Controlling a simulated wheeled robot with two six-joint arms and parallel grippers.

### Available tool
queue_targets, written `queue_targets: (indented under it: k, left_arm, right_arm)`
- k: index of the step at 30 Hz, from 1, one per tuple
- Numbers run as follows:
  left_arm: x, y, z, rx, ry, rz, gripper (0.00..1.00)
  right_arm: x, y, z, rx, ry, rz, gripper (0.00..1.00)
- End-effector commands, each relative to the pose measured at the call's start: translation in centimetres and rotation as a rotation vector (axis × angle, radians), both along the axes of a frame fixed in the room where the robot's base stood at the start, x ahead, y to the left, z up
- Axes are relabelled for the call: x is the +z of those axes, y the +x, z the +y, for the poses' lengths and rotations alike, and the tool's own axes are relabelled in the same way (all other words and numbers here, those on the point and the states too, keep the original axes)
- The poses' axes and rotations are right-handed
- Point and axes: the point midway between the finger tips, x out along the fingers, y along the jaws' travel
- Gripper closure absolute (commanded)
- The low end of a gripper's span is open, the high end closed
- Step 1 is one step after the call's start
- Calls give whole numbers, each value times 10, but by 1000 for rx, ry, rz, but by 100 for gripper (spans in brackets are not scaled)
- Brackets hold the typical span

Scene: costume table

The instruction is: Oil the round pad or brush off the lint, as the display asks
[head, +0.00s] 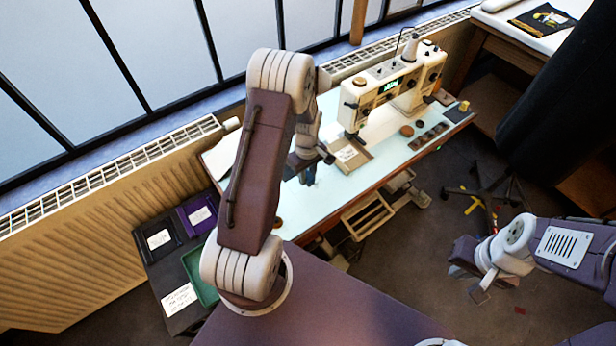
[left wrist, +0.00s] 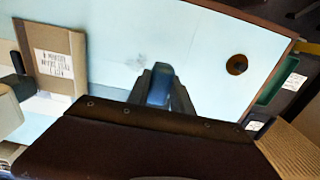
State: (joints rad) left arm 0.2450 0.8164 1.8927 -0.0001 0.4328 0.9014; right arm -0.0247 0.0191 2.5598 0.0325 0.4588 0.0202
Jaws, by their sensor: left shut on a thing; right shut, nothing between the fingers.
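My left gripper (head: 308,178) is over the pale blue table top (head: 335,200), partly hidden by my arm. It is shut on a small blue thing (left wrist: 159,86), seen between the fingers in the left wrist view; I cannot tell what it is. A faint grey smudge (left wrist: 136,62) lies on the table top ahead of the fingers. The sewing machine (head: 410,82) carries a lit green display (head: 388,87), too small to read. A round brown pad (head: 407,130) lies by the machine. My right gripper (head: 468,270) is shut and empty.
A labelled cardboard tray (head: 367,158) lies before the machine; it also shows in the left wrist view (left wrist: 72,75). Black (head: 140,240), purple (head: 186,222) and green (head: 190,262) bins stand at the table's left. A slotted dark holder (head: 432,136) lies at right.

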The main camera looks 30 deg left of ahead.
Motion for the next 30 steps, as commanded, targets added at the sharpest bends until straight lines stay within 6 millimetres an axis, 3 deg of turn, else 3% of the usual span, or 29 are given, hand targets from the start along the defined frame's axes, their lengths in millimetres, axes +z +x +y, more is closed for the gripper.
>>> queue_targets:
  k: [7, 24, 30]
  left_arm:
    - [23, 1, 3, -2, 0, 0, 100]
    - [23, 1, 3, -4, 0, 0, 100]
    - [11, 5, 7, -6, 1, -5, 100]
  right_arm:
    - [21, 0, 0, 0, 0, 0, 100]
    - [20, 0, 0, 0, 0, 0, 100]
    - [-24, 0, 0, 0, 0, 0, 100]
